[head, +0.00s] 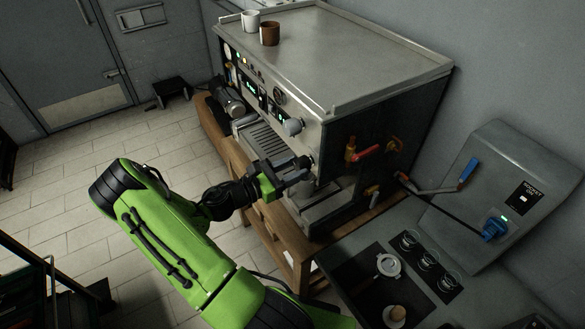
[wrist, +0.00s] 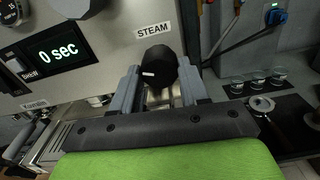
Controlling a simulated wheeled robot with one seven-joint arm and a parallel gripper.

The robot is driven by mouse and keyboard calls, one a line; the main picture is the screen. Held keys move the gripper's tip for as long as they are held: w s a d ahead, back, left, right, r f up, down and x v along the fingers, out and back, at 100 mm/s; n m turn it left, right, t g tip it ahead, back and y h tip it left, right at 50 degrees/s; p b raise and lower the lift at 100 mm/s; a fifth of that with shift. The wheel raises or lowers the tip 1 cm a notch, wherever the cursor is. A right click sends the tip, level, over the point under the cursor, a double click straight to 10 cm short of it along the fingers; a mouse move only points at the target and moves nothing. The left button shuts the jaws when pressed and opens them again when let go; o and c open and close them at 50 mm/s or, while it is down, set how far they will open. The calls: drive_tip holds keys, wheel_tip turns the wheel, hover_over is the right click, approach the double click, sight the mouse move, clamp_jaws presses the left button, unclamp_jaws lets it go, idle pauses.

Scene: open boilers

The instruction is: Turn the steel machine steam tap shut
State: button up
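The steel machine (head: 350,60) stands on a wooden counter against the wall. Its steam tap is a round black knob (wrist: 160,64) with a white mark, below the STEAM label (wrist: 154,29) on the front panel. In the wrist view my gripper (wrist: 158,82) has its two grey fingers spread, one on each side of the knob. I cannot tell whether they touch it. In the head view my gripper (head: 288,174) is at the machine's front right corner and largely hides the tap.
A digital display (wrist: 57,50) reads 0 sec, left of the tap. Red-handled valves (head: 368,152) are on the machine's right side. A grey box with a blue lever (head: 467,171) stands to the right. Cups (head: 270,34) stand on top.

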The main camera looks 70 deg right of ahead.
drive_tip(key=c, duration=0.5)
drive_tip(key=shift+m, duration=0.3)
drive_tip(key=m+b, duration=0.3)
drive_tip(key=m, duration=0.3)
drive_tip(key=shift+f, duration=0.1)
drive_tip(key=m+b, duration=0.2)
drive_tip(key=m, duration=0.1)
drive_tip(key=shift+m+b, duration=0.35)
drive_tip(key=shift+m, duration=0.05)
drive_tip(key=shift+m+b, duration=1)
drive_tip(key=shift+m, duration=0.5)
drive_tip(key=shift+w, duration=0.1)
drive_tip(key=o, duration=1)
